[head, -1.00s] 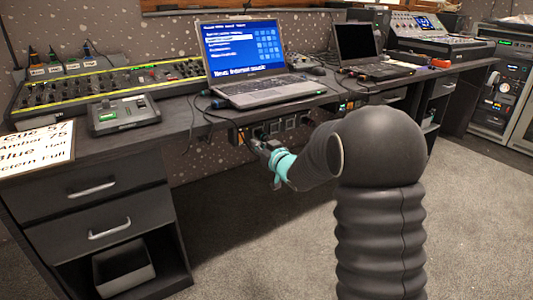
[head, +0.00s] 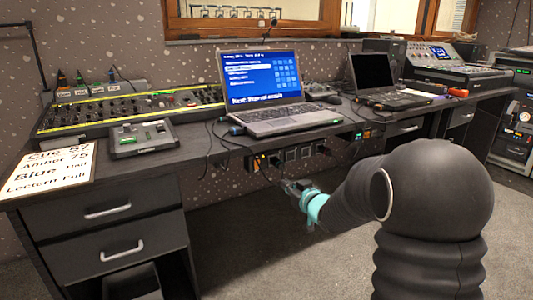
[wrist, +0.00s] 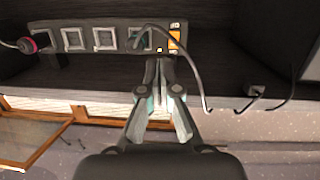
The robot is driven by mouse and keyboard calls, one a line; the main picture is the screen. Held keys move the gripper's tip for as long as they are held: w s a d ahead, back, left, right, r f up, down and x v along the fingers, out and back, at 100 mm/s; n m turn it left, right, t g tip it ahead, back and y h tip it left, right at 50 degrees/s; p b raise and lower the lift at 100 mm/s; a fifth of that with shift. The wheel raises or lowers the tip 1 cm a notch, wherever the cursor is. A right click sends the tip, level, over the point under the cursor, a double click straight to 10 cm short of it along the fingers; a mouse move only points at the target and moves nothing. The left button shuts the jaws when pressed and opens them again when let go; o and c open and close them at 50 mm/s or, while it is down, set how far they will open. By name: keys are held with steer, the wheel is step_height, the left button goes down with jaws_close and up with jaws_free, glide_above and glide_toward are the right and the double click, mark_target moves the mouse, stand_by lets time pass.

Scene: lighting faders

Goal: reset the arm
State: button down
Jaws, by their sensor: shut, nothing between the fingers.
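My arm (head: 432,190) is dark with a ribbed lower section, on the right of the head view, bent towards the desk. My gripper (head: 287,185) is beyond a teal band, in front of the desk's underside. In the wrist view my gripper (wrist: 160,62) has its fingers together with nothing between them. Its fingertips point at a dark socket panel (wrist: 105,38) under the desk top, near an orange switch (wrist: 174,36). Whether the tips touch the panel cannot be told.
The desk (head: 200,160) carries a fader console (head: 120,112), a small control box (head: 143,138), a cue sign (head: 50,167), a laptop (head: 270,95) and a second dark laptop (head: 385,85). A cable (wrist: 205,95) hangs close to my gripper. Carpet (head: 240,255) is clear in front.

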steer(key=s+d+f+m+g+h, duration=0.2)
steer(key=s+d+f+g+h, duration=0.15)
steer(key=d+f+h, duration=0.35)
steer(key=s+d+f+m+g, duration=0.2)
steer(key=s+d+g, duration=0.15)
steer(key=s, duration=0.65)
steer(key=s+a+r+p, duration=0.1)
steer(key=s+r, duration=0.3)
steer(key=s, duration=0.5)
steer(key=s+a+r+g, duration=0.1)
steer(key=s+r, duration=0.3)
steer(key=s, duration=0.6)
steer(key=s+a+r+m+g+p, duration=0.1)
steer(key=s+a+r, duration=0.2)
steer(key=s, duration=0.6)
step_height(320, 180, up, 2)
steer(key=shift+s+a+r+y+p, duration=0.1)
steer(key=shift+s+a+y+p, duration=0.1)
steer(key=shift+y+p, duration=0.1)
steer(key=shift+w, duration=0.15)
